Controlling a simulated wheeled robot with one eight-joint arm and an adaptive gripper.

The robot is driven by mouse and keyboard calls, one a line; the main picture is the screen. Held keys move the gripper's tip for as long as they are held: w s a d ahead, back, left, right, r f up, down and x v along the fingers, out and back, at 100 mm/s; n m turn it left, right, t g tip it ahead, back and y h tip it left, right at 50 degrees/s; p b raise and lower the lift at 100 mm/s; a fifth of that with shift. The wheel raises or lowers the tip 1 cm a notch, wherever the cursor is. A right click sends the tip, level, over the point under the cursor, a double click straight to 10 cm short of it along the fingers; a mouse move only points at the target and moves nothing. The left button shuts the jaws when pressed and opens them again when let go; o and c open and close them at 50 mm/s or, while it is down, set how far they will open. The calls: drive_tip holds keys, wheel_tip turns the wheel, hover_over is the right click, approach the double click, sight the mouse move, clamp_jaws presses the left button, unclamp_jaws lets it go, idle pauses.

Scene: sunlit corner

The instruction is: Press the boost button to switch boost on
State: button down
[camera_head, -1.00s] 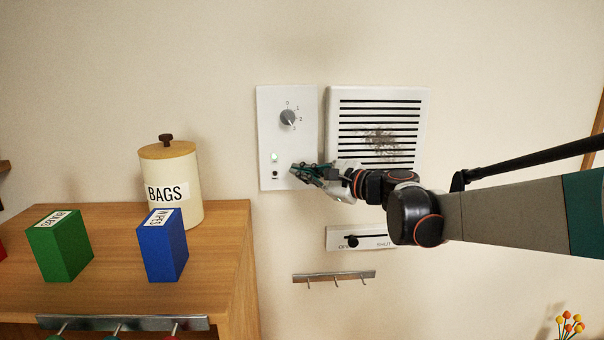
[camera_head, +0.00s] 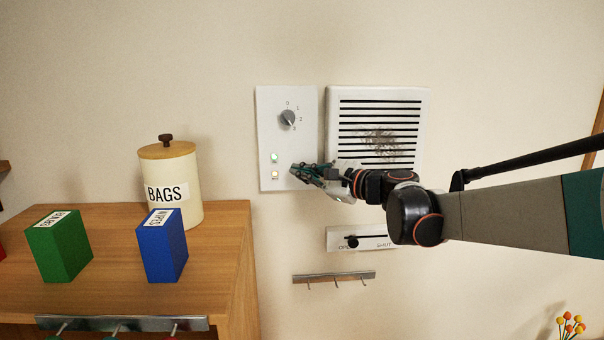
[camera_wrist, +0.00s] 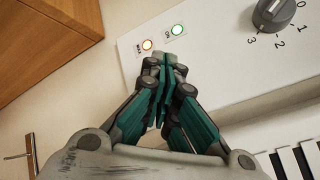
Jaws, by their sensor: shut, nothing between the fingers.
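Below the dial are a lit green light (camera_head: 275,157) and a lit orange light (camera_head: 275,174). In the wrist view the green light (camera_wrist: 177,30) and the orange light (camera_wrist: 147,45) both glow, with small labels too small to read surely. My gripper (camera_head: 294,169) is shut and empty, its tips at the lower right of the panel. In the wrist view my gripper (camera_wrist: 163,62) has its fingertips together just below the lights. The boost button itself is hidden behind the fingers.
A slatted vent (camera_head: 379,105) with a dark smudge is right of the panel. Below it are a slider plate (camera_head: 340,232) and a hook rail (camera_head: 334,276). A wooden cabinet (camera_head: 110,225) at left bears a BAGS jar (camera_head: 168,170), a green box (camera_head: 62,250) and a blue box (camera_head: 163,250).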

drive_tip(key=shift+s, duration=0.45)
drive_tip(key=shift+s, duration=2.95)
